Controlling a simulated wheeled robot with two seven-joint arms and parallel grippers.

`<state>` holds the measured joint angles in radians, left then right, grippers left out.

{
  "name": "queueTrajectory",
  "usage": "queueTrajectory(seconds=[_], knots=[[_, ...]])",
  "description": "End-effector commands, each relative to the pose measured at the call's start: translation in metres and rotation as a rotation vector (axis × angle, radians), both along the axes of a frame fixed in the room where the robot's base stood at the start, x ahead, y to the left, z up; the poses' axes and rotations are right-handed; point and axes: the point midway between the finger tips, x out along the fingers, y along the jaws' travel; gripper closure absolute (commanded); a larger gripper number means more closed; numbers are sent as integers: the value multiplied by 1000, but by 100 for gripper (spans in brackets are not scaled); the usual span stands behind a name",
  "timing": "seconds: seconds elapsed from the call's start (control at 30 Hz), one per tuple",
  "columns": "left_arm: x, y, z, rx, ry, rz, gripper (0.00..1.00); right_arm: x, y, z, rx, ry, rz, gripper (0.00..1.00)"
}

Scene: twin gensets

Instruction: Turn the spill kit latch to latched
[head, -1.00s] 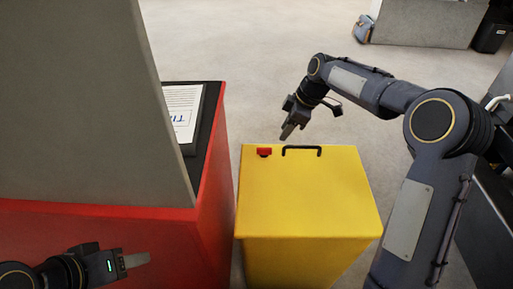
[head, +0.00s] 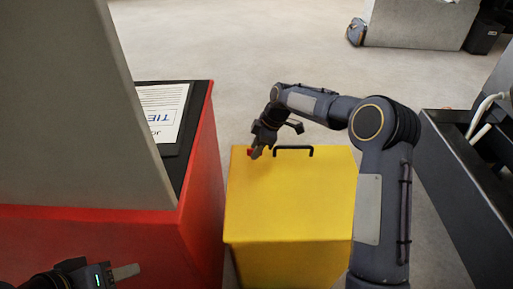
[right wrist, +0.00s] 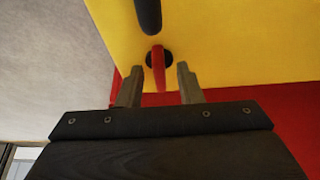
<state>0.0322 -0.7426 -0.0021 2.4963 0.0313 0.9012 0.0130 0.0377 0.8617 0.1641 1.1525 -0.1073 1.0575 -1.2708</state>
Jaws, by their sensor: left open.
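The yellow spill kit box (head: 290,200) stands on the floor with a black handle (head: 293,149) on its lid. Its red latch (head: 249,152) sits left of the handle, mostly hidden by my right gripper (head: 257,154). In the right wrist view the latch (right wrist: 158,72) is a red lever on a dark round base. My right gripper (right wrist: 158,84) has its fingers apart, one on each side of the lever, with gaps showing. I cannot tell whether they touch it. My left gripper (head: 125,271) is open and away from the box, at the lower left.
A red base (head: 205,180) with a grey panel (head: 75,110) stands close left of the box. A printed sheet (head: 162,110) lies on its dark top. A dark unit (head: 460,190) with pale hoses stands at the right. Open floor lies behind the box.

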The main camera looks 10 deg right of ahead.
Motion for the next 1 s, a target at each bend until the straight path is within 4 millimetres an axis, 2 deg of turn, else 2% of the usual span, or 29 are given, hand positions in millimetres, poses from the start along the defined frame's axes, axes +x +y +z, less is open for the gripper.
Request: queueTrajectory(seconds=[0.13,0.4,0.77,1.0], knots=[[0,0,0,0,0,0,51,0,0,0,0,0,0,67],[0,0,0,0,0,0,51,0,0,0,0,1,0,100],[0,0,-1,0,0,0,51,-1,0,0,0,1,-32,100],[0,0,-3,0,0,0,51,-2,1,0,-1,1,-160,100]])
